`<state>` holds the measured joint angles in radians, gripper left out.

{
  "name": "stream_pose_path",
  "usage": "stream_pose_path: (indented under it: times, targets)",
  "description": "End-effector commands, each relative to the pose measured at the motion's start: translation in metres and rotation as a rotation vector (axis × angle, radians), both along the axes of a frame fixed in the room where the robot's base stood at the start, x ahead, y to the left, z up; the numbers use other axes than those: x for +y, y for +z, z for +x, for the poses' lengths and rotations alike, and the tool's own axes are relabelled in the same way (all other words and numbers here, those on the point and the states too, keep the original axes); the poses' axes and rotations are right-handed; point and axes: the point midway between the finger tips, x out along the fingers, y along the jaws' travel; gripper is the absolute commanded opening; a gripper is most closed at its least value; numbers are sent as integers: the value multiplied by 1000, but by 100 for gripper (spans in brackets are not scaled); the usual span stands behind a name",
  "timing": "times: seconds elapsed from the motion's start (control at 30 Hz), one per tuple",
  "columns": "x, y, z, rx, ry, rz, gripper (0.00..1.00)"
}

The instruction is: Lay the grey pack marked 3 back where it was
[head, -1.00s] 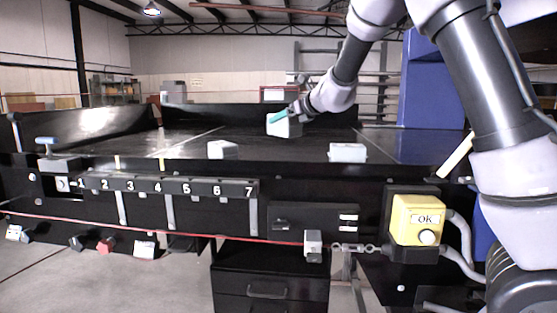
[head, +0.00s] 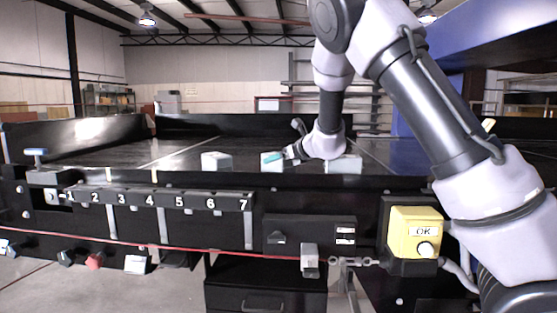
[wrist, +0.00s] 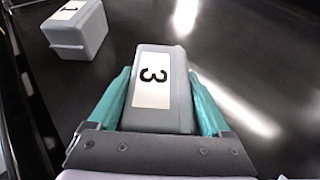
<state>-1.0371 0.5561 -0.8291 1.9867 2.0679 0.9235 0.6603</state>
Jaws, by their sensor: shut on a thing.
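The grey pack marked 3 (wrist: 179,92) is between the two teal fingers of my gripper (wrist: 163,98) in the wrist view, its white label facing up at the camera. My gripper is shut on it. In the head view the held pack (head: 272,166) is low at the black conveyor belt (head: 110,160), between two other packs. I cannot tell whether its underside touches the belt. A grey pack marked 1 (wrist: 84,38) lies to its upper left in the wrist view, apart from it.
A number strip (head: 160,200) runs along the conveyor's front. The belt's left part is bare.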

Motion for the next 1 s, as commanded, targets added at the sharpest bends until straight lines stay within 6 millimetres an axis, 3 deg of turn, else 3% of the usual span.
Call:
stream_pose_path:
  times: [0.17,0.2,0.23,0.63,1.0]
  targets:
    - [0,0,0,-1,0,1,0]
    - [0,-1,0,1,0,-1,94]
    - [0,-1,0,0,0,0,100]
    - [-7,5,-7,0,-2,2,100]
    - [-51,32,-55,1,-1,4,100]
